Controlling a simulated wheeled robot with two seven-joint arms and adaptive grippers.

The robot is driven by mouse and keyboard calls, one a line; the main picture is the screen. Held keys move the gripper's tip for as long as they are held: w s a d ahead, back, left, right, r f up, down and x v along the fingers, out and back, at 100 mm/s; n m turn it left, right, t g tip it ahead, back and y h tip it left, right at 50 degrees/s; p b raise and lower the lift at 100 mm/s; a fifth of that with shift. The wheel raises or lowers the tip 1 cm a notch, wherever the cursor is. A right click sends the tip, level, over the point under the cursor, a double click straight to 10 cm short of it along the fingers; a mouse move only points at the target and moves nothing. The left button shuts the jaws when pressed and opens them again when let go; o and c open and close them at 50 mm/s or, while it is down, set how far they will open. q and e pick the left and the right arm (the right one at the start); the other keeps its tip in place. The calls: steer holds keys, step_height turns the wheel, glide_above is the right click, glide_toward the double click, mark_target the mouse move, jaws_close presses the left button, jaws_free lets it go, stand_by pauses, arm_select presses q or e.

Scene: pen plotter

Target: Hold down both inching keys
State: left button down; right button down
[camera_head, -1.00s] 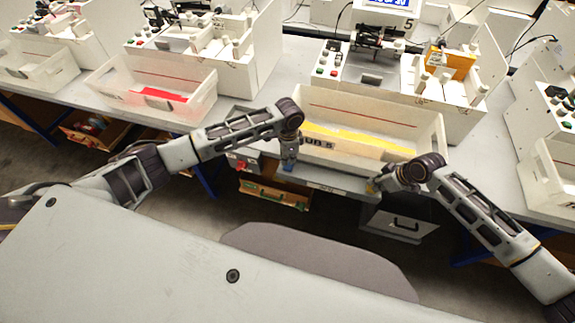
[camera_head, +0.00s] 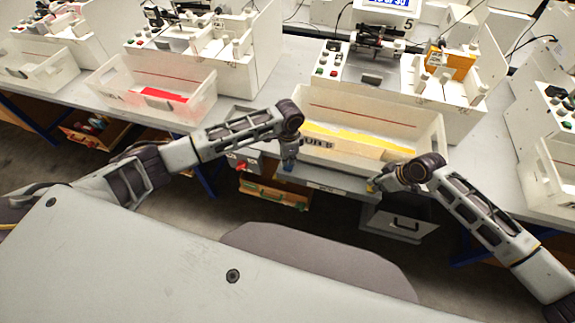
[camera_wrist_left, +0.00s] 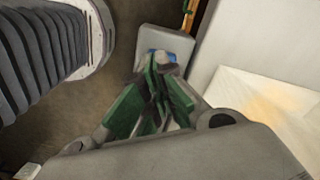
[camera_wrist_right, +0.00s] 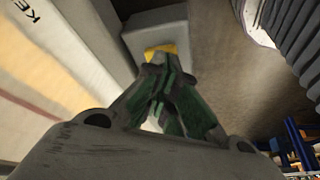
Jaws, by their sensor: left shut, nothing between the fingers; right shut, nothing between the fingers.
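The blue inching key (camera_head: 288,168) sits on a grey box at the bench's front edge, below the tip of my left gripper (camera_head: 289,160). In the left wrist view the blue key (camera_wrist_left: 160,56) shows just beyond my shut fingertips (camera_wrist_left: 163,66). The yellow inching key (camera_head: 371,187) is at the front edge, by the tip of my right gripper (camera_head: 376,183). In the right wrist view the yellow key (camera_wrist_right: 160,49) shows just beyond my shut fingertips (camera_wrist_right: 157,62). Both tips look to be at the keys; how far either key is pressed is hidden.
A white bin (camera_head: 425,135) with yellow sheets stands between and behind my grippers. The plotter (camera_head: 375,40) with its blue display (camera_head: 388,3) is behind it. Drawers hang below the bench.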

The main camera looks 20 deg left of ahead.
arm_select(q)
steer(key=shift+f, duration=1.05)
stand_by(1.1)
steer(key=shift+r, duration=0.15)
stand_by(0.9)
steer(key=shift+r, duration=3.4)
